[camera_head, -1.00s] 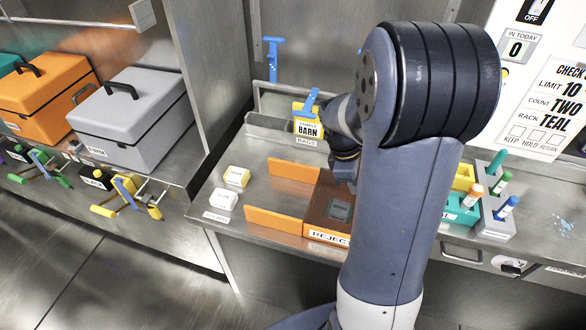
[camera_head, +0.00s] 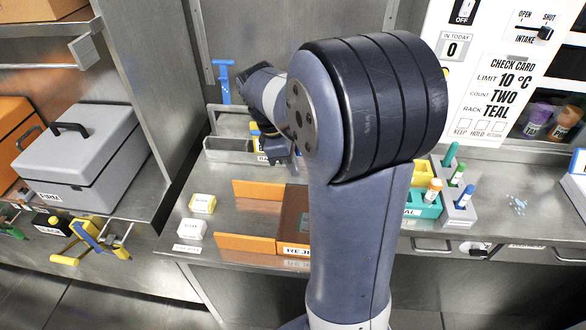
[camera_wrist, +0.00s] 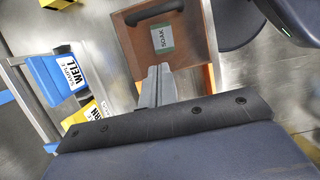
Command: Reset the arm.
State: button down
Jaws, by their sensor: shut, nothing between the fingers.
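My arm rises in the middle of the head view and bends over the steel counter (camera_head: 222,224). My gripper (camera_wrist: 158,72) shows in the wrist view with its two fingers together and nothing between them. In the wrist view it points toward the brown reject box (camera_wrist: 190,28), which holds a green-edged card marked "SOAK" (camera_wrist: 162,38). In the head view my arm hides most of the reject box (camera_head: 292,220) and the fingertips.
Orange panels (camera_head: 258,189) stand beside the reject box. A grey rack (camera_head: 457,208) with capped tubes stands right. Blue (camera_wrist: 54,80) and yellow (camera_wrist: 88,116) labelled bags show in the wrist view. A grey case (camera_head: 85,150) is far left.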

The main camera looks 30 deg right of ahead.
jog(key=shift+r, duration=0.15)
jog(key=x, duration=0.9)
jog(key=shift+s+d+f, duration=0.1)
jog(key=shift+f, duration=0.2)
jog(key=s+d, duration=0.1)
jog(key=d+f, duration=0.1)
jog(key=shift+s+d+b, duration=0.3)
jog(key=shift+s+b, duration=0.1)
jog(key=shift+s+d+f, duration=0.1)
jog(key=shift+s+d, duration=0.1)
jog(key=shift+d, duration=0.15)
